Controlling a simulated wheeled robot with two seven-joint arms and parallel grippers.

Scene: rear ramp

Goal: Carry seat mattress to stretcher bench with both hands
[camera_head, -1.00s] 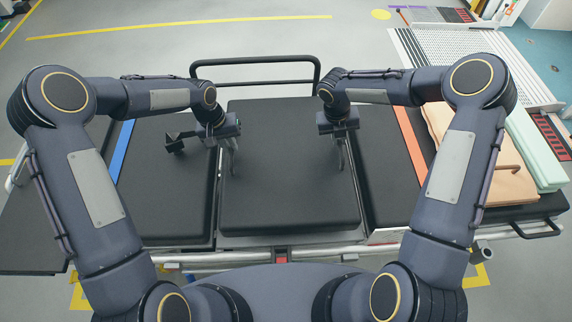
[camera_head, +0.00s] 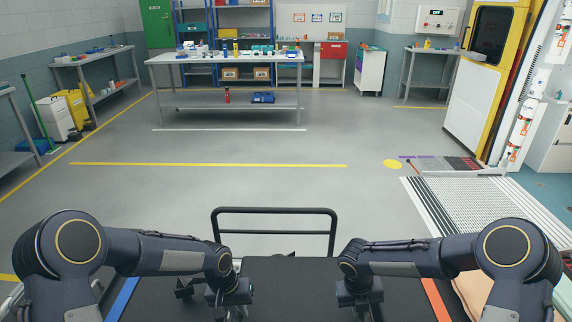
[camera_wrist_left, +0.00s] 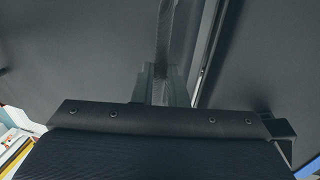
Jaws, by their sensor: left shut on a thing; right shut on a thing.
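The seat mattress (camera_head: 300,290) is a flat black pad at the bottom middle of the head view, between my two grippers; its near part is cut off. My left gripper (camera_head: 238,312) is shut on its left side, and my right gripper (camera_head: 370,311) is shut on its right side. The fingertips are mostly out of the head view. In the left wrist view my left gripper's fingers (camera_wrist_left: 168,75) stand against dark padding, beside a thin pale edge. The stretcher bench (camera_head: 148,306) has black pads on both sides of the mattress, with blue and orange strips.
A black rail (camera_head: 275,211) stands upright behind the mattress. Open grey floor (camera_head: 200,195) stretches to a metal worktable (camera_head: 225,62). A ribbed ramp (camera_head: 470,213) lies at the right.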

